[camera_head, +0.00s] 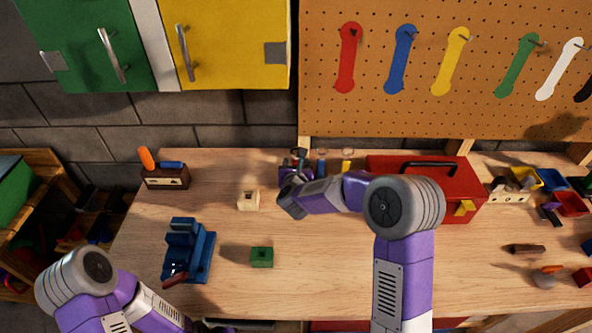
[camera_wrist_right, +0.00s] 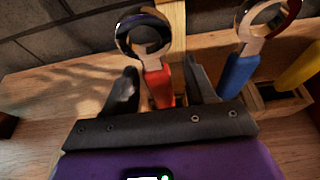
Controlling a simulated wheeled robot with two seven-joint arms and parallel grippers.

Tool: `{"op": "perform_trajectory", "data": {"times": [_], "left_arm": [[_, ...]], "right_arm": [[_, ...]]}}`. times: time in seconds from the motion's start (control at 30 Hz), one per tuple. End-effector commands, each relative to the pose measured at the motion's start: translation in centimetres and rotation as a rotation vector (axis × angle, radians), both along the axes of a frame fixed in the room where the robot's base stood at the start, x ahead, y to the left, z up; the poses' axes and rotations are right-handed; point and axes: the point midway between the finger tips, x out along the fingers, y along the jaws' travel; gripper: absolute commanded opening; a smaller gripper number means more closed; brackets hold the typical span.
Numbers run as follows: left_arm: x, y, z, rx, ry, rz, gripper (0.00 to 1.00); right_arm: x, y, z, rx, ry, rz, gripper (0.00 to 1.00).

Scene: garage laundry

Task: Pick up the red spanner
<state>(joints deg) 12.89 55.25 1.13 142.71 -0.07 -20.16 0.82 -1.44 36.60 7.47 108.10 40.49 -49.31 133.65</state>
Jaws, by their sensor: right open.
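The red spanner (camera_wrist_right: 158,88) stands upright in a wooden rack, its metal ring end up and its red handle down. My right gripper (camera_wrist_right: 162,72) is open, with one dark finger on each side of the red handle. The handle's lower end is partly hidden behind the gripper body. In the head view my right gripper (camera_head: 297,175) is at the rack near the back of the bench and hides most of the red spanner. My left arm shows at the lower left, but its gripper is not seen.
A blue spanner (camera_wrist_right: 240,70) stands just right of the red one, then a yellow one (camera_head: 346,162). A red toolbox (camera_head: 465,180) is to the right. A blue vise (camera_head: 190,250), a green block (camera_head: 262,257) and a cream block (camera_head: 248,201) stand left. The pegboard (camera_head: 400,110) rises behind.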

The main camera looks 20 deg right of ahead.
Motion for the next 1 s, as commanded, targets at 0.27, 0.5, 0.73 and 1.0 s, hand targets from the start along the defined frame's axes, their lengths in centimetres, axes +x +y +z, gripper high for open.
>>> {"op": "perform_trajectory", "data": {"times": [0.27, 0.5, 0.73, 1.0], "left_arm": [[0.0, 0.0, 0.0, 0.000, 0.000, 0.000, 0.43], [0.0, 0.0, 0.0, 0.000, 0.000, 0.000, 0.43], [0.0, 0.0, 0.2, 0.000, 0.000, 0.000, 0.43], [0.0, 0.0, 1.3, 0.000, 0.000, 0.000, 0.43]], "right_arm": [[0.0, 0.0, 0.0, 0.000, 0.000, 0.000, 0.17], [0.0, 0.0, 0.1, 0.000, -0.001, 0.000, 0.00], [0.0, 0.0, 1.2, -0.001, -0.004, 0.000, 0.00], [0.0, 0.1, 6.7, 0.001, -0.007, 0.000, 0.00]]}}
